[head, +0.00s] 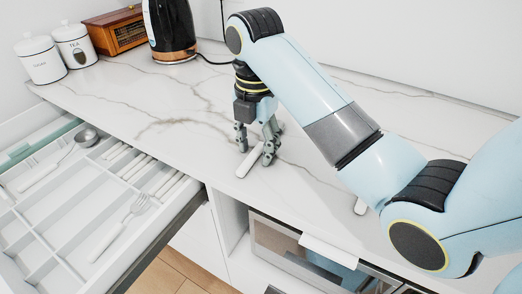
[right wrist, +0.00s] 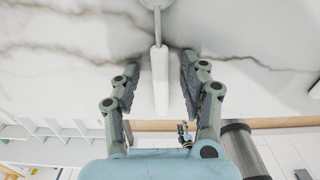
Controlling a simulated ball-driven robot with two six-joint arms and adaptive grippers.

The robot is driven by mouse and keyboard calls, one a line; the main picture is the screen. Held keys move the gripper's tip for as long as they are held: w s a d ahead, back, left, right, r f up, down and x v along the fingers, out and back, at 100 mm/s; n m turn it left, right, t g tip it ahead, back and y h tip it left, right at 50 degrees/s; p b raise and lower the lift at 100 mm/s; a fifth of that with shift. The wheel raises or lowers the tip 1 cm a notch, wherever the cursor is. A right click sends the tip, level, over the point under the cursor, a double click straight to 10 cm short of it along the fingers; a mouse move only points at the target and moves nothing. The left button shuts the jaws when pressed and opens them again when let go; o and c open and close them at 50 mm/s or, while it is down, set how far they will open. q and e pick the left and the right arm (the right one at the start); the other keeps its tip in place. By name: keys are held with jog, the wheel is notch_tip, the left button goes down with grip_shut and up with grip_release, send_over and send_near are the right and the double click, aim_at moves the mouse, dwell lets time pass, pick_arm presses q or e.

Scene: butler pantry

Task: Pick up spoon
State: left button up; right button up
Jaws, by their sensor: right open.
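A spoon (right wrist: 160,79) with a white handle lies on the marble counter. In the right wrist view its handle runs between my open fingers and its metal end reaches the top edge, where it is cut off. In the head view its white handle (head: 248,165) shows at my right gripper (head: 256,155), which points down at the counter with its fingers apart on either side of it. The metal end is hidden there behind the gripper. I cannot tell whether the fingers touch the spoon. My left gripper is not in view.
An open drawer (head: 65,205) at left holds a ladle (head: 85,138), a fork (head: 137,206) and several white-handled pieces. Canisters (head: 41,61), a wooden box (head: 117,31) and a black kettle (head: 170,28) stand at the back.

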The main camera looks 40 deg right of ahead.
grip_shut()
jog(key=shift+r, duration=0.2)
dwell(0.3)
